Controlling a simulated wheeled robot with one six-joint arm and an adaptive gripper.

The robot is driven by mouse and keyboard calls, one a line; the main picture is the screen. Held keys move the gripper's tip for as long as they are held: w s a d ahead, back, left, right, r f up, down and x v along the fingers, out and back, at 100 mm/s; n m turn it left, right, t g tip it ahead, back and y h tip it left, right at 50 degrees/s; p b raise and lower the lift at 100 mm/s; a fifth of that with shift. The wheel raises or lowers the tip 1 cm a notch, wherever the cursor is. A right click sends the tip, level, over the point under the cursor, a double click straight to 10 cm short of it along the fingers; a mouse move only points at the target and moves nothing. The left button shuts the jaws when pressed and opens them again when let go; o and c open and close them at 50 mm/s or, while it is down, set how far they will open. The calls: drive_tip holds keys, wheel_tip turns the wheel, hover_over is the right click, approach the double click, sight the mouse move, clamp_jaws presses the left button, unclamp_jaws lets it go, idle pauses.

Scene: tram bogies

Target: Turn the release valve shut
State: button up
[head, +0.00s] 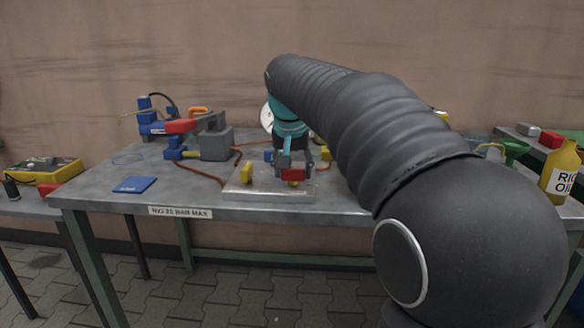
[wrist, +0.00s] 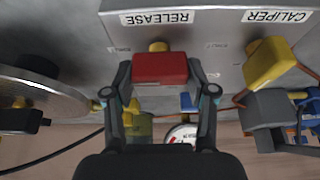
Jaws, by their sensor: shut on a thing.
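The release valve has a red handle (head: 292,174) on a pale metal plate (head: 232,190) near the table's front edge. In the wrist view, which is upside down, the red handle (wrist: 160,68) lies crosswise by the RELEASE label (wrist: 157,18), with a yellow fitting (wrist: 158,46) beside it. My gripper (head: 290,163) reaches down from above, shut on the red handle, with one finger at each end of it in the wrist view (wrist: 160,82). The caliper valve's yellow handle (head: 246,173) stands apart on the same plate, and by the CALIPER label in the wrist view (wrist: 268,63).
A blue pad (head: 134,184) lies at front left. A gauge (head: 266,117) is partly behind my arm. An oil bottle (head: 558,172) stands far right.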

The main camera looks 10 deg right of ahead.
drive_tip(key=o, duration=1.2)
drive_tip(key=shift+c, duration=0.2)
drive_tip(key=shift+r, duration=0.1)
drive_tip(key=v, duration=1.1)
drive_tip(key=shift+s+r, duration=0.25)
drive_tip(key=shift+r, duration=0.1)
drive_tip(key=shift+a, duration=0.1)
